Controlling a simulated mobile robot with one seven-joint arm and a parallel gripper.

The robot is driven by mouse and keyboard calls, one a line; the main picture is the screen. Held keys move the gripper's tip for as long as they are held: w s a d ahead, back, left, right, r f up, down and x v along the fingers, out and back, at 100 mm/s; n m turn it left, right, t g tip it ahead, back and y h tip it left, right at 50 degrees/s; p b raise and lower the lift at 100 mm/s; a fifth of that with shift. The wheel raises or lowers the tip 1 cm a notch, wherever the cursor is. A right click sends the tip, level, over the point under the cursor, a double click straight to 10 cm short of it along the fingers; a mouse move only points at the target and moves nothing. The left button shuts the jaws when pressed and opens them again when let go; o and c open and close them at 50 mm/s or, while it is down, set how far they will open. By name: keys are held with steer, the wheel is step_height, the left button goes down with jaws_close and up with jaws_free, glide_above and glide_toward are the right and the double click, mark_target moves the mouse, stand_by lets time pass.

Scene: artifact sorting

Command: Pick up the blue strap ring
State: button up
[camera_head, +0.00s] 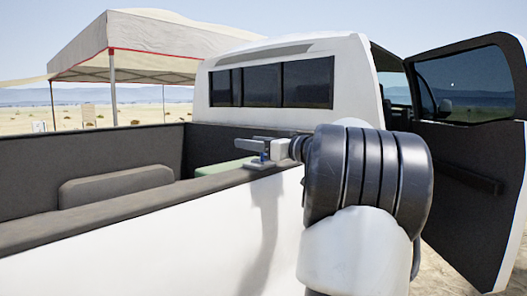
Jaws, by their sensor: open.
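A small blue piece (263,157), which looks like the blue strap ring, shows on top of the truck bed's side rail (215,183), near the cab. It is tiny in this view and partly covered by my gripper. My gripper (250,147) is at the same spot, reaching left over the rail from the end of my arm. It is open. The fingers are small here, and I cannot tell whether they are around the ring or only above it.
The white pickup's cab (350,75) stands just beyond the gripper, with its side door (465,150) open at right. A grey padded hump (117,185) and a green item (222,167) are inside the bed. A canopy tent (150,40) stands behind.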

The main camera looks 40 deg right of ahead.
jaws_close()
